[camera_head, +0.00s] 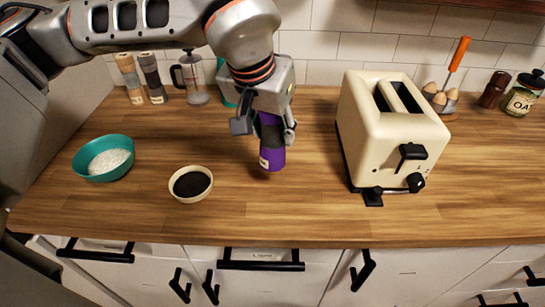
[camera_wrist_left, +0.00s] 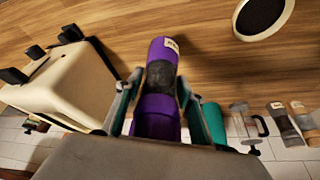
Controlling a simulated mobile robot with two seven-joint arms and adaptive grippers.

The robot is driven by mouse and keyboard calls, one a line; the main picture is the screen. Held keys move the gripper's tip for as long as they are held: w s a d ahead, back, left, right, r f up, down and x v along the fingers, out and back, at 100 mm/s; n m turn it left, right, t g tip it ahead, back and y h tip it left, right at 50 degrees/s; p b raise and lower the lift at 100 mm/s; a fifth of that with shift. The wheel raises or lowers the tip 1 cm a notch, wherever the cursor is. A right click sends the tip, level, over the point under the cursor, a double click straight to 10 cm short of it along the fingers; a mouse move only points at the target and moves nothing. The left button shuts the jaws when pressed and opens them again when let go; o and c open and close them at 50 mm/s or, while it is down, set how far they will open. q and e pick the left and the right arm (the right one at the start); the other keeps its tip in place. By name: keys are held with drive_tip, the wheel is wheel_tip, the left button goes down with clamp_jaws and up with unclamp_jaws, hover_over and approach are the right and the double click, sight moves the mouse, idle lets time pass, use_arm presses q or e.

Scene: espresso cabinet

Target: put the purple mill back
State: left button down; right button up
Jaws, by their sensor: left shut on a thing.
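The purple mill (camera_head: 272,157) has a dark grey band and a small pale label. My left gripper (camera_head: 263,128) is shut on it, with a finger on each side. The mill is nearly upright in the head view, and I cannot tell whether its base touches the counter. In the left wrist view the mill (camera_wrist_left: 160,90) lies between the two fingers (camera_wrist_left: 158,90). My right gripper is in neither view.
A cream toaster (camera_head: 385,130) stands close on the right. A bowl of dark contents (camera_head: 206,193) and a teal bowl (camera_head: 78,166) are on the left. Two mills (camera_head: 130,80) (camera_head: 152,78), a French press (camera_head: 195,80) and a teal object (camera_head: 226,88) stand along the back wall.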

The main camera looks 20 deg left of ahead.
sight(272, 157)
use_arm(q)
drive_tip(key=shift+f, duration=3.6)
drive_tip(key=shift+f, duration=0.15)
drive_tip(key=c, duration=1.3)
unclamp_jaws()
